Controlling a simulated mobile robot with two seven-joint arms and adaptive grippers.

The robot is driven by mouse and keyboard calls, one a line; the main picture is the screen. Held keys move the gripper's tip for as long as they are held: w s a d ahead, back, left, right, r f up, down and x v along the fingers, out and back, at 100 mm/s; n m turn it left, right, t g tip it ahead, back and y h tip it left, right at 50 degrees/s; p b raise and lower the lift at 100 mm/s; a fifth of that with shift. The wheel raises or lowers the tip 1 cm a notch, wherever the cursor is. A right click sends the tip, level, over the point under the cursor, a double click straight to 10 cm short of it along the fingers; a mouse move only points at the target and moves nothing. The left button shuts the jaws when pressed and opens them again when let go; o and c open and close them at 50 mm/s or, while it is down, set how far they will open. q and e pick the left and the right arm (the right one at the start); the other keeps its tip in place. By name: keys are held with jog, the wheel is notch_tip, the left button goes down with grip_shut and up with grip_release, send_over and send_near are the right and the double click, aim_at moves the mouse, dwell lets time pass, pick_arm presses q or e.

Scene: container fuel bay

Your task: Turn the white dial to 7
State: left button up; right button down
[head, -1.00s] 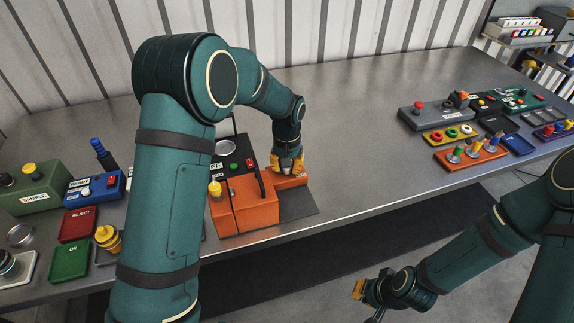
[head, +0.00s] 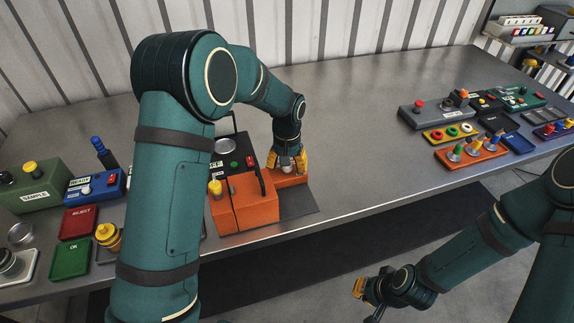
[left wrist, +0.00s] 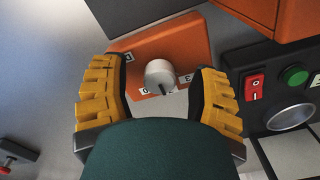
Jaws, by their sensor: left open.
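The white dial (left wrist: 160,75) sits on an orange sloped plate (left wrist: 193,38) in the left wrist view, with small number labels around it. A dark mark on the dial faces the bottom of that view; I cannot tell which number it meets. My left gripper (left wrist: 160,92) is open, its yellow fingers on either side of the dial and apart from it. In the head view the dial (head: 286,163) shows pale between the fingers of the left gripper (head: 288,163). My right gripper (head: 360,290) hangs low in front of the table, far from the dial; its jaws are unclear.
An orange box (head: 243,208) stands just left of the dial. A black panel with a green button (left wrist: 295,75) and a red switch (left wrist: 255,87) is close by. The table (head: 350,130) is clear to the right, up to a group of control panels (head: 470,153).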

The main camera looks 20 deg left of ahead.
pick_arm(q)
notch_tip(320, 180, up, 12)
dwell(0.4)
jog(key=shift+f, duration=0.1)
